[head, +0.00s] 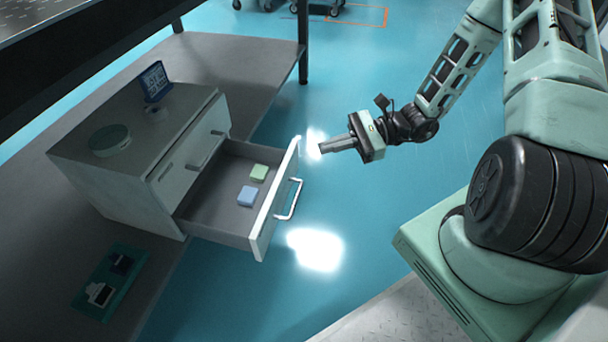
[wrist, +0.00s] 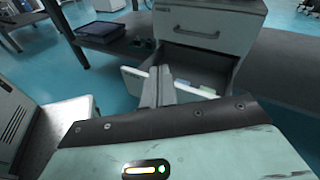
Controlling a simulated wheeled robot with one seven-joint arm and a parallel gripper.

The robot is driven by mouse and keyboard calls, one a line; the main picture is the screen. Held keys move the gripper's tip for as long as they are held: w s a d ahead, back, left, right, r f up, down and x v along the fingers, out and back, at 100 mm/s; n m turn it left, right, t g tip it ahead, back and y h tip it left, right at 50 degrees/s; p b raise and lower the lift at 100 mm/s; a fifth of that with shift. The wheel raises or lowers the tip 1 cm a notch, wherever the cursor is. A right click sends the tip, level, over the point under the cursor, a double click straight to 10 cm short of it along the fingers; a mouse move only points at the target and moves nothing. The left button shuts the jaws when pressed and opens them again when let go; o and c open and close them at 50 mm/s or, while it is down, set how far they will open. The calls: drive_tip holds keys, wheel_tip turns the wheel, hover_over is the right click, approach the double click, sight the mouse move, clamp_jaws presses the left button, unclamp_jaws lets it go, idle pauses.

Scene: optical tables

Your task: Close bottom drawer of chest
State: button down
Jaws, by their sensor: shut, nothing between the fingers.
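The chest (head: 125,160) is a grey cabinet on a low shelf at the left of the head view. Its bottom drawer (head: 277,199) is pulled far out, with a white front and a bar handle (head: 291,199). A green block (head: 259,172) and a blue block (head: 247,196) lie inside. My gripper (head: 324,147) is shut and empty, in front of the drawer front near its far end, seemingly apart from it. In the wrist view my gripper (wrist: 168,78) points at the open drawer (wrist: 205,70), and its fingers hide part of the drawer front.
A round container (head: 109,140) and a small dark blue stand (head: 154,82) sit on the chest. A green tray (head: 110,283) lies on the shelf (head: 225,60) beside it. A dark table post (head: 303,40) stands behind. Blue floor is clear before the drawer.

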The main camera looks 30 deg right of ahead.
sight(293, 152)
drive_tip(key=w+d+f+m+t+h+b, duration=0.25)
drive_tip(key=d+f+m+t+b, duration=0.5)
drive_tip(key=f, duration=0.55)
drive_tip(key=shift+t, duration=0.25)
drive_tip(key=b+x, duration=0.4)
drive_tip(key=x, duration=0.7)
drive_tip(key=shift+w+d+b, duration=0.15)
drive_tip(key=shift+w+b, duration=0.1)
drive_tip(key=shift+b, duration=0.1)
drive_tip(key=shift+w+a+r, duration=0.1)
drive_tip(key=shift+w+a, duration=0.2)
drive_tip(key=shift+w+a+r, duration=0.1)
drive_tip(key=p+x, duration=0.7)
drive_tip(key=x, duration=0.8)
drive_tip(key=shift+w+a+p, duration=0.2)
drive_tip(key=shift+p, duration=0.1)
drive_tip(key=shift+x, duration=0.85)
drive_tip(key=shift+d+p, duration=0.15)
drive_tip(key=shift+p, duration=0.15)
